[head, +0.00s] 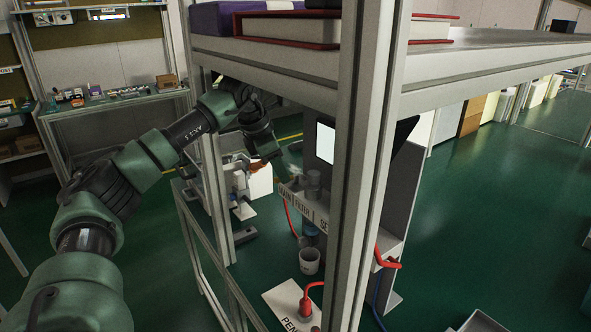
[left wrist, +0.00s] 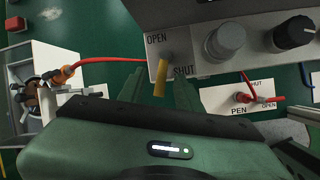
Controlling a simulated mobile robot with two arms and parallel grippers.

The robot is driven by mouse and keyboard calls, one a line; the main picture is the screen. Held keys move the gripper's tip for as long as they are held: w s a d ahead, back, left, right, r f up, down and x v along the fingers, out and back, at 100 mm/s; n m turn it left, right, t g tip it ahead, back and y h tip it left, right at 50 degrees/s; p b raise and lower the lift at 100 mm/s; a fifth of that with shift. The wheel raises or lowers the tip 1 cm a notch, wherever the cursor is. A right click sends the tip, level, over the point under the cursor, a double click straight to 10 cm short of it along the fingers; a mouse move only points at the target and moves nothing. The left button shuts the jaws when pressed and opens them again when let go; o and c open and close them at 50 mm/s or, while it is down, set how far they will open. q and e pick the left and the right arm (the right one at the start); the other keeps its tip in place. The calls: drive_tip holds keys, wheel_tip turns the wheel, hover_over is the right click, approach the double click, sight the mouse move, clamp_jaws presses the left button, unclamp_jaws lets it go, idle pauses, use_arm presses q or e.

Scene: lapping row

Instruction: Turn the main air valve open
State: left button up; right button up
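The main air valve shows in the left wrist view as a yellow lever (left wrist: 160,80) on a grey panel (left wrist: 203,68), with the words OPEN above and SHUT to its lower right. The lever points down in that picture, away from its pivot. My left gripper (left wrist: 158,88) is open, with one finger on each side of the lever and visible gaps. In the head view my left gripper (head: 280,158) is at the left end of the panel (head: 302,206), whose labels are partly hidden; the lever is not clear there. My right gripper is not in view.
Two round knobs, one grey (left wrist: 226,41) and one black (left wrist: 293,33), sit right of the lever. A lower white plate (head: 283,303) carries a red-hosed fitting. A frame post (head: 366,170) and shelf (head: 480,52) stand close to the panel.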

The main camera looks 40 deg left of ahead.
use_arm(q)
drive_tip(key=shift+w+f+b, duration=0.2)
drive_tip(key=shift+f+b, duration=0.1)
drive_tip(key=shift+f, duration=0.3)
drive_tip(key=shift+s+r, duration=0.2)
drive_tip(key=shift+s, duration=0.2)
drive_tip(key=shift+w, duration=0.1)
drive_tip(key=shift+c, duration=0.5)
drive_tip(key=shift+f, duration=0.1)
drive_tip(key=c, duration=0.5)
clamp_jaws()
drive_tip(key=m+p, duration=0.1)
drive_tip(key=m+h+p, duration=0.1)
drive_tip(key=p, duration=0.1)
drive_tip(key=shift+w+a+r, duration=0.25)
drive_tip(key=shift+a+r, duration=0.05)
drive_tip(key=shift+a, duration=0.05)
drive_tip(key=shift+w+a+f+m+p, duration=0.15)
drive_tip(key=shift+f+m+p, duration=0.15)
drive_tip(key=shift+m, duration=0.2)
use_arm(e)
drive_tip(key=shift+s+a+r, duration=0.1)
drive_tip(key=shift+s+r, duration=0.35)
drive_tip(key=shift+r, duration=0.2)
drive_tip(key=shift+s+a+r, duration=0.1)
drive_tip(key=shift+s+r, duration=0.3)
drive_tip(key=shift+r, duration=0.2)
